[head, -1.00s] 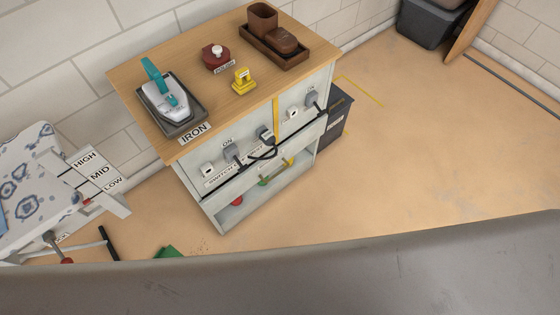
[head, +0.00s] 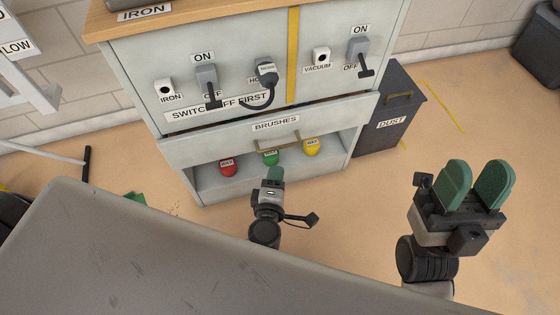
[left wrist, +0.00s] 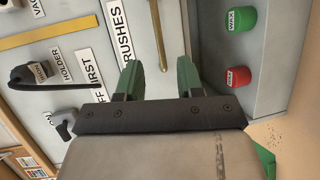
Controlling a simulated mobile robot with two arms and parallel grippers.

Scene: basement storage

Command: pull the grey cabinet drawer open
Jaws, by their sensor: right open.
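The grey drawer front (head: 335,122), labelled BRUSHES, spans the pale grey cabinet (head: 135,75) below the switch panel. A narrow dark gap runs along its top edge. Its brass bar handle (head: 277,142) also shows in the left wrist view (left wrist: 157,30). My left gripper (head: 275,174) is just below and in front of the handle in the head view. In the left wrist view its green fingers (left wrist: 158,72) are apart, with the handle in line with the gap between them; contact cannot be told. My right gripper (head: 479,172) is open and empty at the right, away from the cabinet.
Red (head: 227,168), green (head: 270,158) and yellow (head: 310,147) wax tins stand on the open shelf below the drawer. Switch levers and a plugged cord stick out above it. A dark DUST bin (head: 388,115) stands beside the cabinet.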

